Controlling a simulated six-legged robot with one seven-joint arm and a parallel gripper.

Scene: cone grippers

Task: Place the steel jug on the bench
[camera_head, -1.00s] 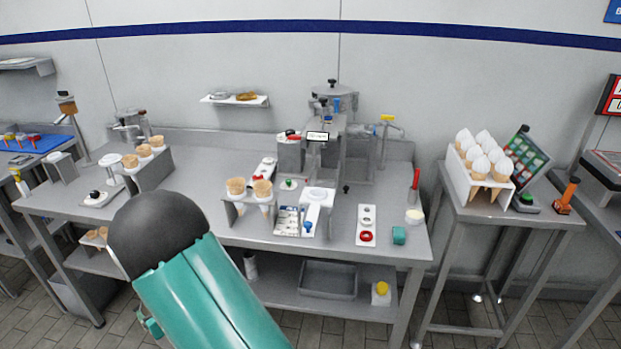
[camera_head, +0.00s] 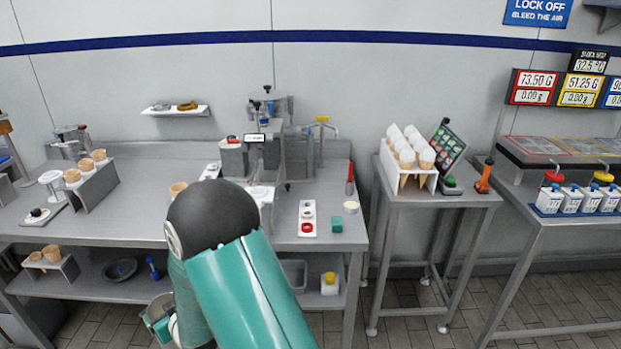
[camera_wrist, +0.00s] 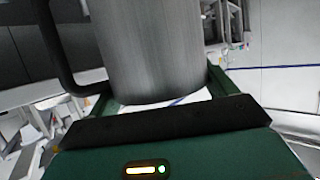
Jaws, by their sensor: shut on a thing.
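The steel jug (camera_wrist: 150,50) fills the middle of the wrist view, a grey cylinder with a dark handle on its left. My gripper (camera_wrist: 160,108) is shut on it. In the head view, part of the jug (camera_head: 160,306) shows low beside my teal arm, and the arm hides much of my gripper. The steel bench (camera_head: 325,180) stands ahead against the wall. The jug is held in front of the bench, below its top and apart from it as far as I can see.
Cones in a holder (camera_head: 92,185) stand on the bench's left. A red-and-white plate (camera_head: 307,218) and a teal block (camera_head: 337,225) lie near its right front. A machine (camera_head: 270,140) stands at the back. A side table (camera_head: 430,195) holds a white cone rack (camera_head: 408,165).

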